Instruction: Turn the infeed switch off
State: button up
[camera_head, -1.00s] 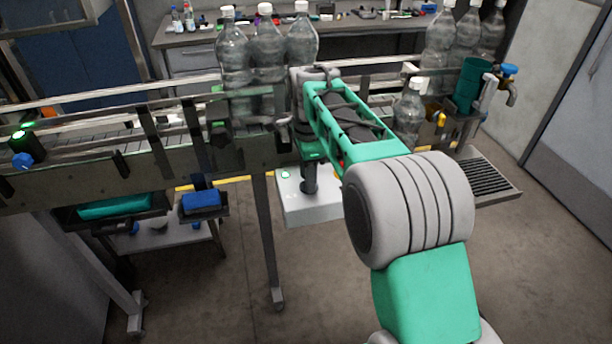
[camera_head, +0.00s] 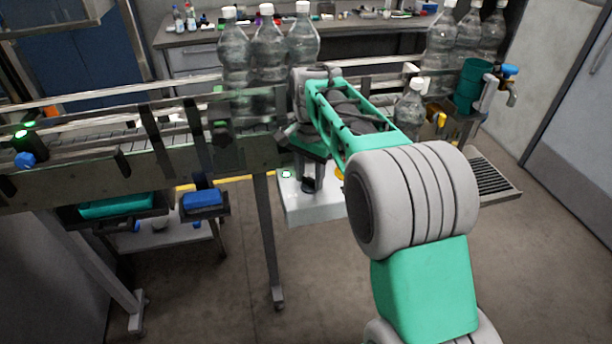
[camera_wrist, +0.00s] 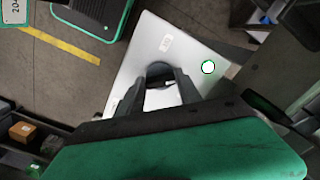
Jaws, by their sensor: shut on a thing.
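A white switch box (camera_head: 318,208) stands below the conveyor, in the middle of the head view; it also fills the middle of the wrist view (camera_wrist: 147,50). It has a round black knob (camera_wrist: 159,70), a green lamp (camera_head: 286,174) that is lit, and small labels too small to read. The fingers hide part of the knob, and my arm hides the box's right side.
The conveyor (camera_head: 235,160) with clear bottles (camera_head: 268,55) runs right behind and beside my gripper. A conveyor leg (camera_head: 268,240) stands left of the box. A drip tray (camera_head: 490,177) and tap (camera_head: 510,85) are at the right. The floor in front is clear.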

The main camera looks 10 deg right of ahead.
aim_at(310, 178)
jog(key=n, duration=0.5)
jog(key=shift+d+r+n, duration=0.1)
jog(key=shift+n, duration=0.2)
jog(key=shift+w+r+n, duration=0.1)
jog(key=shift+n, duration=2)
jog(key=o, duration=1)
jog(key=shift+w, duration=0.1)
jog(key=o, duration=0.4)
jog(key=shift+c, duration=0.2)
notch_tip(310, 178, up, 7)
jog(key=shift+r+b, duration=0.1)
jog(key=shift+b, duration=0.3)
jog(key=shift+r, duration=0.15)
